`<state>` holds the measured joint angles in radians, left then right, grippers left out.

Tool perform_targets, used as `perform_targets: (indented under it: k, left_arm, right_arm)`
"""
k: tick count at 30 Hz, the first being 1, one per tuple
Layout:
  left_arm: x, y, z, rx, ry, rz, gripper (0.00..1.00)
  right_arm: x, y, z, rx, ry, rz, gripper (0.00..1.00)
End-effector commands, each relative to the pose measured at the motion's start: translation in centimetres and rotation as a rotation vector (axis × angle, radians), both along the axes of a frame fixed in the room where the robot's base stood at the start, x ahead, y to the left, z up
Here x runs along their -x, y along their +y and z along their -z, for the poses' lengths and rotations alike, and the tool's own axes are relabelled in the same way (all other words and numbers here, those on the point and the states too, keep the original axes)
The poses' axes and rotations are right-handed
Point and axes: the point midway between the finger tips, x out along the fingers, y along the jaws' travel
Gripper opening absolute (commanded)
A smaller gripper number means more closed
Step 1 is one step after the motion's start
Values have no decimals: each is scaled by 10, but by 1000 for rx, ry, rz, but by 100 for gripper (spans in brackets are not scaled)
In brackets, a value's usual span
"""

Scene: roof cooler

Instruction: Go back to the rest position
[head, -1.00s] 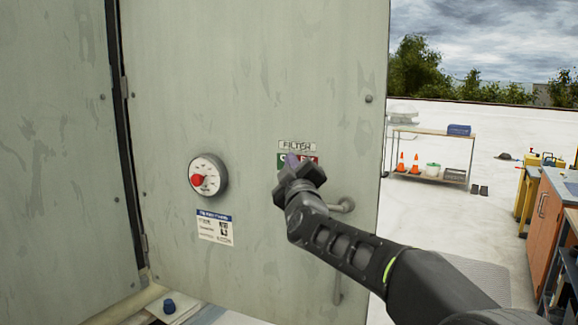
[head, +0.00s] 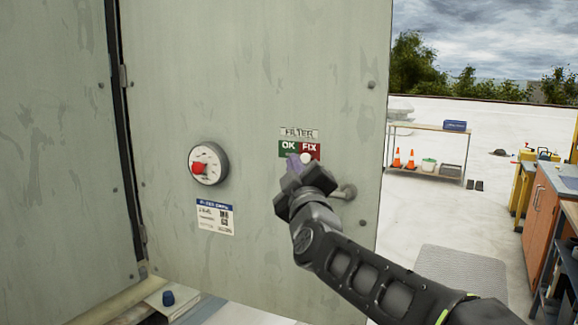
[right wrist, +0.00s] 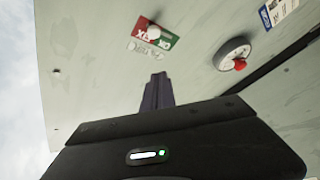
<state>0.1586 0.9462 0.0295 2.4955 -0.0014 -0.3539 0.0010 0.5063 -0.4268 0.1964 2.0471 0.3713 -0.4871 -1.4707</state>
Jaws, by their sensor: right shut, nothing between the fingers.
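My right gripper (head: 294,164) is in front of the grey-green cooler door (head: 250,70), just below the filter sign. Its fingers are shut with nothing between them, and they also show in the right wrist view (right wrist: 157,92). The filter sign (head: 288,149) has a green OK half and a red FIX half. The gripper looks apart from the knob. My left gripper is not in view.
A gauge with a red knob (head: 208,163) and a label (head: 215,217) are on the door. A door handle (head: 345,192) is partly behind my right arm. A cart with cones (head: 428,150) and an orange cabinet (head: 550,215) stand at right on open white roof.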

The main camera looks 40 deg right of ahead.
Motion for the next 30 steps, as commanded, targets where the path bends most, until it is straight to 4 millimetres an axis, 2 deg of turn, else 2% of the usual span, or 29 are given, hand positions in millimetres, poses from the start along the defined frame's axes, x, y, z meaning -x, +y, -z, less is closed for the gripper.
perform_targets:
  k: [11, 15, 17, 18, 20, 23, 24, 26, 27, 29, 30]
  left_arm:
    - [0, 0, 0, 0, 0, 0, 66]
    - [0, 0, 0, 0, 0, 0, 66]
    - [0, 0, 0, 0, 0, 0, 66]
    - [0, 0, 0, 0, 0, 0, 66]
    - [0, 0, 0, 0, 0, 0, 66]
    - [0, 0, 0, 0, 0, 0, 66]
    - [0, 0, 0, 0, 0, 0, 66]
    - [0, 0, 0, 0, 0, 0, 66]
    - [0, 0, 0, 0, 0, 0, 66]
    - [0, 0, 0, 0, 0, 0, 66]
    - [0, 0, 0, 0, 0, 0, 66]
  right_arm:
    - [0, 0, 0, -21, -14, -6, 0]
    - [-2, 2, 2, -136, -81, -46, 0]
    - [-4, 5, 11, -221, -114, -80, 0]
    - [-8, 7, 24, -295, -129, -105, 0]
    - [-25, 12, 65, -429, -116, -144, 0]
    - [-52, 27, 138, -628, -66, -192, 0]
    - [-61, 36, 169, -705, -37, -205, 0]
    - [-72, 52, 216, -816, 11, -220, 0]
    - [-78, 64, 247, -886, 45, -227, 0]
    - [-83, 83, 293, -986, 101, -230, 0]
    - [-84, 97, 324, -1051, 142, -229, 0]
